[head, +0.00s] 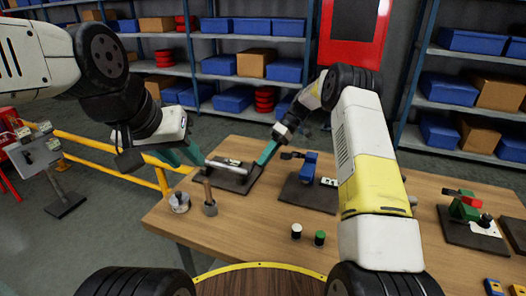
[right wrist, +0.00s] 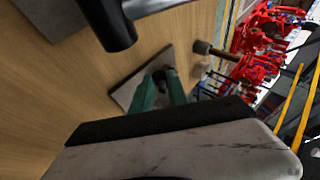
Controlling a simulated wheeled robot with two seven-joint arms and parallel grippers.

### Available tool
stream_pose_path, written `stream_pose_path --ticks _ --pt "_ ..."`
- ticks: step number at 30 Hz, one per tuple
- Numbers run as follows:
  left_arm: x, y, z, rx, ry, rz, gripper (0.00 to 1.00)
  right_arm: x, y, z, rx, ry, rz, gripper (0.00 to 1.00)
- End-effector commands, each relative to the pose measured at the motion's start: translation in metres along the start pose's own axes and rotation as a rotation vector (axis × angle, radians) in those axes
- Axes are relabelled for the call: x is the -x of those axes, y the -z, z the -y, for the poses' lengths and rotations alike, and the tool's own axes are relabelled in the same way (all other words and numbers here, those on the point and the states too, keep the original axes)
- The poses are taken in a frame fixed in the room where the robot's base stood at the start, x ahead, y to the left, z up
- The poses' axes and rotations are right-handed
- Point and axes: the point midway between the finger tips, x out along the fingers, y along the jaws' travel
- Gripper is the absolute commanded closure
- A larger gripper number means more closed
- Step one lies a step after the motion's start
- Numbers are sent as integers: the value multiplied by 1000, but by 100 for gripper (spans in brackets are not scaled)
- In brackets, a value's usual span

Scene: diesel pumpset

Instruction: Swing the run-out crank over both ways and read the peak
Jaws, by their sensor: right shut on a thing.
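A dark base plate (head: 232,184) lies at the back of the wooden table, with a pale bar (head: 227,168) over it that looks like the crank arm. A small white card with a green mark (head: 233,162) is beside the bar. My right gripper (head: 262,160) reaches down to this fixture. In the right wrist view its green fingers (right wrist: 158,95) are closed around a small dark part over the plate (right wrist: 125,95); the fingers hide most of it. My left gripper (head: 196,158) is at the bar's left end, its fingers apart. I cannot tell whether it touches the bar.
A blue fixture (head: 308,166) is to the right, a green and red one (head: 465,205) further right. Two small cylinders (head: 308,235) stand in front. A yellow rail (head: 110,150) is left.

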Motion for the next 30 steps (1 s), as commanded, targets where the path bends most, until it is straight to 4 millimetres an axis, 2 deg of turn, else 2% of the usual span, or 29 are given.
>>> stream_pose_path --ticks 4,13,30 --pt "0 0 0 0 0 0 64 -4 -2 -9 -42 98 -2 100" --pt "0 0 0 0 0 0 64 -7 -3 -16 -93 223 0 100" --pt "0 0 0 0 0 0 64 -8 -2 -17 -108 259 0 100"
